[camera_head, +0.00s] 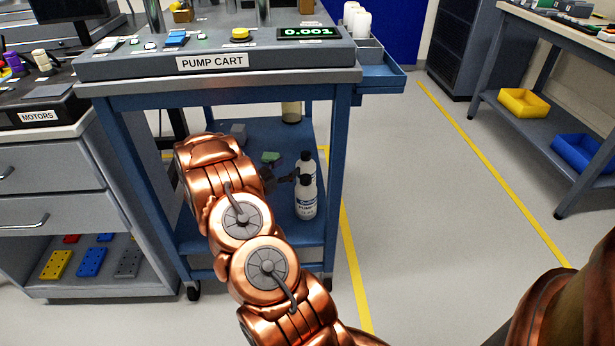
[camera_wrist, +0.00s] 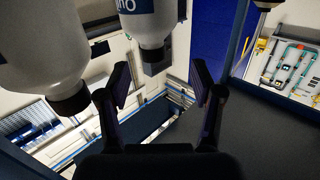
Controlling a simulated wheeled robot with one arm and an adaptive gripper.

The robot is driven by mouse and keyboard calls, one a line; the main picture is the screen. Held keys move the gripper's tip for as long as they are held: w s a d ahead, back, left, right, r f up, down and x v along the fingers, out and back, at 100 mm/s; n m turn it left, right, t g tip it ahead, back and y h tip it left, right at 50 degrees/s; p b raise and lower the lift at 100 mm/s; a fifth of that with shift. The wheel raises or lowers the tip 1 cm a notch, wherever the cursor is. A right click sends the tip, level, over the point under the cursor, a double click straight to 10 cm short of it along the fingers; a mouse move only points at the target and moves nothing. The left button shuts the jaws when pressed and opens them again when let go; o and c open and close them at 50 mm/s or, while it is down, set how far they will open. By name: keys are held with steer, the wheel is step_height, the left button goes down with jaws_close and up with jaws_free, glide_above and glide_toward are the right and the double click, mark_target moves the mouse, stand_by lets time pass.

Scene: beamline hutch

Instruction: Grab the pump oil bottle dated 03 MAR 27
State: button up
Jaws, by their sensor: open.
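Two white bottles with dark caps stand close together on the lower shelf (camera_head: 262,200) of the pump cart. The front bottle (camera_head: 306,200) shows a blue and white label; the rear bottle (camera_head: 306,162) is partly hidden behind it. No date is readable. My gripper (camera_head: 280,178) is beside the bottles on their left, partly hidden by my arm. In the wrist view, which appears upside down, my gripper (camera_wrist: 162,92) is open and empty. One bottle (camera_wrist: 150,22) with part of a label is ahead, roughly in line with the finger gap; another bottle (camera_wrist: 38,42) is outside the left finger.
The pump cart's top (camera_head: 215,68) and blue legs enclose the shelf. A green item (camera_head: 270,157), a grey block (camera_head: 238,134) and a pale cylinder (camera_head: 291,112) are also on it. A drawer cabinet (camera_head: 50,190) is at left. The floor right of the cart is clear.

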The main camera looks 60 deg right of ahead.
mark_target(302, 159)
steer(key=shift+s+d+f+g+h, duration=0.2)
steer(key=shift+s+d+g+h, duration=0.1)
steer(key=shift+s+d, duration=0.4)
steer(key=shift+s+d+b, duration=0.1)
steer(key=shift+d+b, duration=0.8)
steer(key=shift+d, duration=0.6)
steer(key=shift+s+d+r+b, duration=0.15)
steer(key=shift+d+b, duration=0.25)
steer(key=shift+d, duration=0.55)
steer(key=shift+s+d+r+b, duration=0.15)
steer(key=shift+d+b, duration=0.25)
steer(key=shift+d, duration=0.55)
steer(key=shift+c, duration=0.3)
jaws_close()
